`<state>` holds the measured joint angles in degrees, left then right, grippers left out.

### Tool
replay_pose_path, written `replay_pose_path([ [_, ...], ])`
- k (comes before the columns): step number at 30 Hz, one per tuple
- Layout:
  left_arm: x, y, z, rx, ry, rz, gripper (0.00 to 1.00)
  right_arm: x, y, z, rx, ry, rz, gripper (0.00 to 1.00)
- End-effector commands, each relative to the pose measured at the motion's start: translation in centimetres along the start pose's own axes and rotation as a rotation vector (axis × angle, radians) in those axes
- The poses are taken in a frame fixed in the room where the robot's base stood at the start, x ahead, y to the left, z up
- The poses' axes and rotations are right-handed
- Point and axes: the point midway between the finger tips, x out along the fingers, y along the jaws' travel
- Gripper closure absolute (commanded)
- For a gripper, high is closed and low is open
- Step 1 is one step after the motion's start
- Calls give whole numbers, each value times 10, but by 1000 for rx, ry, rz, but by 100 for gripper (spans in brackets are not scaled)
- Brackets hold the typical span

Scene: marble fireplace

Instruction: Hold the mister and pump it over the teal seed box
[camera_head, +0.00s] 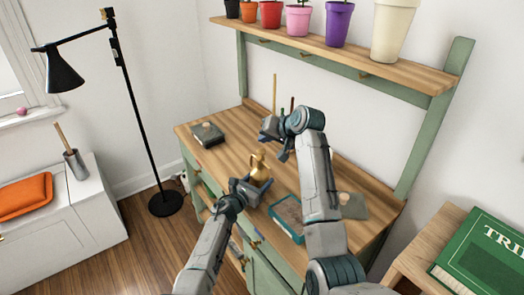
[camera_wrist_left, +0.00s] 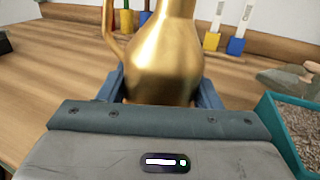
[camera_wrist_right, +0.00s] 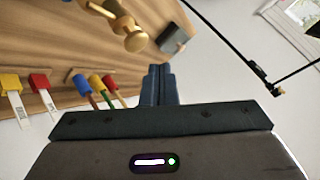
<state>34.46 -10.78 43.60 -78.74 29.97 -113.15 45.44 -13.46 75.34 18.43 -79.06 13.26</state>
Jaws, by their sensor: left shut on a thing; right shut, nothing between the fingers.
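The mister (camera_head: 258,167) is a gold, round-bellied bottle near the bench's front edge, left of the seed box. My left gripper (camera_head: 252,188) is shut around its lower body, which fills the middle of the left wrist view (camera_wrist_left: 165,62). I cannot tell whether its base touches the bench. The teal seed box (camera_head: 276,228) holds grey-brown soil; its rim shows at the right of the left wrist view (camera_wrist_left: 276,124). My right gripper (camera_head: 283,152) is shut and empty, above and beside the mister. The mister's gold top shows in the right wrist view (camera_wrist_right: 134,42), left of the fingers.
A dark small box (camera_head: 208,135) lies at the bench's left end. A grey-green mat (camera_head: 354,206) lies on the right, partly behind my right arm. Sticks with coloured ends (camera_wrist_right: 39,81) are along the back. A shelf (camera_head: 330,45) with several pots hangs above. The bench's left part is mostly clear.

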Motion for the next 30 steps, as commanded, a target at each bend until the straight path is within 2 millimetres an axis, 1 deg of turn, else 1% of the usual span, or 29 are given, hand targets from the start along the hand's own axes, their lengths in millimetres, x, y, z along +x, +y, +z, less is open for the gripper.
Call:
replay_pose_path([
  [10,0,0,1,0,-2,0,74,-23,-17,-17,0,1,0,100],
  [30,0,0,1,1,-2,0,74,-24,-18,-18,0,-1,0,100],
])
